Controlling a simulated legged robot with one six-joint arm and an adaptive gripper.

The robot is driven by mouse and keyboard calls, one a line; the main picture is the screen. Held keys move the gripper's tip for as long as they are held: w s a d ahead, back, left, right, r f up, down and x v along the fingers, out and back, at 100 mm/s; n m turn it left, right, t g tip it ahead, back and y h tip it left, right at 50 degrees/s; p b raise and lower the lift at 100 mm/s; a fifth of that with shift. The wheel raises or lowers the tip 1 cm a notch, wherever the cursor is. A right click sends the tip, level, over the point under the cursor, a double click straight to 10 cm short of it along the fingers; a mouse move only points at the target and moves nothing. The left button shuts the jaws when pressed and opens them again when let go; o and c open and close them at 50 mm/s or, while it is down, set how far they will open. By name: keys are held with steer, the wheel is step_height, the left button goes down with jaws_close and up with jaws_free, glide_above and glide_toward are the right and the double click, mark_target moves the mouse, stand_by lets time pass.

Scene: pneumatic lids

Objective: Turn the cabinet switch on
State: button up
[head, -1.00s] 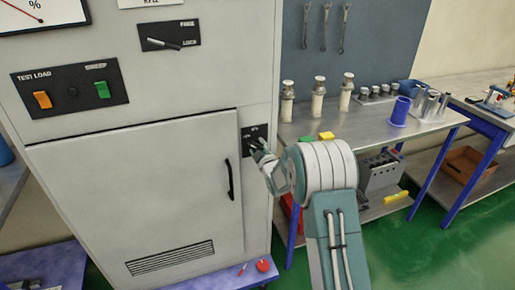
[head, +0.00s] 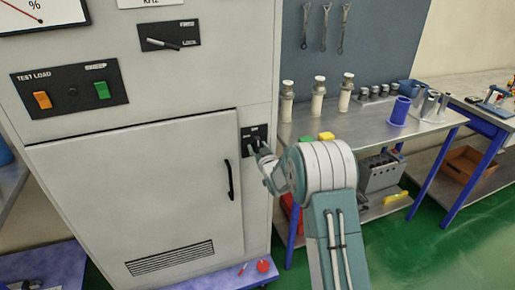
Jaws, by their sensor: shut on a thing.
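The cabinet (head: 130,180) is a large light-grey box filling the left of the head view. Its switch sits on a small black plate (head: 247,134) to the right of the door, above the level of the door handle. My gripper (head: 255,147) is at this plate, its fingers shut on the switch knob. The fingers cover most of the knob, so its exact angle cannot be told. My wrist and arm come in from the lower right.
The cabinet door has a black handle (head: 230,180). Above it are a test-load panel (head: 70,87) and a lever plate (head: 169,35). To the right, a metal workbench (head: 375,130) holds bottles and a blue cup (head: 399,111). Green floor is open at the lower right.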

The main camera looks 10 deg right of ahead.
steer(key=shift+s+f+m, duration=0.15)
steer(key=shift+f+m, duration=0.25)
steer(key=shift+f, duration=0.1)
steer(key=o, duration=0.8)
steer(key=shift+c, duration=0.2)
steer(key=shift+r, duration=0.15)
steer(key=shift+r, duration=0.1)
steer(key=s+d, duration=0.1)
steer(key=s, duration=1)
steer(key=shift+s+d, duration=0.3)
steer(key=shift+d, duration=0.1)
